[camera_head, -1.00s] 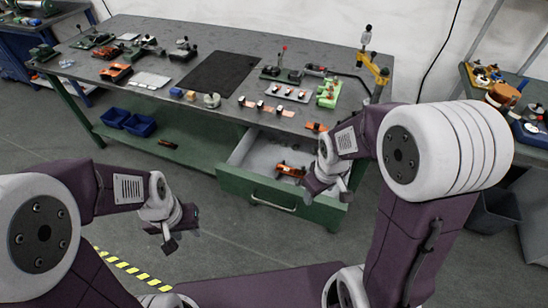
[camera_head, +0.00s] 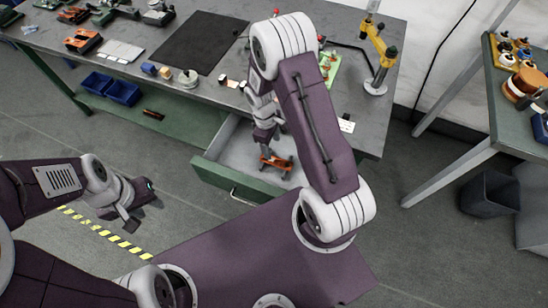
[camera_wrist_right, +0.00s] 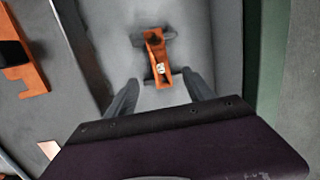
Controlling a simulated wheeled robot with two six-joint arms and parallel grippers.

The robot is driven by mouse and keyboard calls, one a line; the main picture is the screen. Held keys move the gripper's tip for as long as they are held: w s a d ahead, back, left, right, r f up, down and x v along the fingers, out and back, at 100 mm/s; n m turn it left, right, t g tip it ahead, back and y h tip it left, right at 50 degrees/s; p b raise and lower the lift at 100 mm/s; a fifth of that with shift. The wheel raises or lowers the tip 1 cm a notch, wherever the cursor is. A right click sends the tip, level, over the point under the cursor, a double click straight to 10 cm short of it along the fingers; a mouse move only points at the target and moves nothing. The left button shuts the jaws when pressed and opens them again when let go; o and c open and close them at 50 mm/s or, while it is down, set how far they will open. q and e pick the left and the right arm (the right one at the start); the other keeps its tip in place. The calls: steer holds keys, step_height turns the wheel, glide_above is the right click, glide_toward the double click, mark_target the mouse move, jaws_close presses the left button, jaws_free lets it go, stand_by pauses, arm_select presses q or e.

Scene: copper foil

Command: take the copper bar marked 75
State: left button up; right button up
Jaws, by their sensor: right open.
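Small copper pieces (camera_head: 232,83) lie on the workbench near its front edge; I cannot read a 75 on any. In the right wrist view, a copper-coloured piece (camera_wrist_right: 48,149) shows at lower left. An orange object (camera_head: 275,162) with a small pale label lies in the open drawer; it also shows in the right wrist view (camera_wrist_right: 155,60). My right gripper (camera_head: 266,143) points down into the drawer above this object. In the wrist view its fingers (camera_wrist_right: 160,92) are apart with nothing clamped. My left gripper (camera_head: 138,207) hangs over the floor, its jaws unclear.
The green drawer (camera_head: 235,184) stands pulled out from the workbench (camera_head: 150,78). My right arm hides part of the bench top. A yellow stand (camera_head: 378,50) is at the back right. Blue bins (camera_head: 122,92) sit on the lower shelf. A dark bin (camera_head: 488,193) stands right.

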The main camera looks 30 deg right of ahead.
mark_target(276, 161)
steer(key=f, duration=0.4)
steer(key=shift+d, duration=0.3)
steer(key=f, duration=0.3)
steer(key=s+f, duration=0.1)
steer(key=f, duration=0.1)
steer(key=shift+d+f+b, duration=0.1)
steer(key=shift+d+b, duration=0.2)
steer(key=shift+b, duration=0.05)
jaws_close()
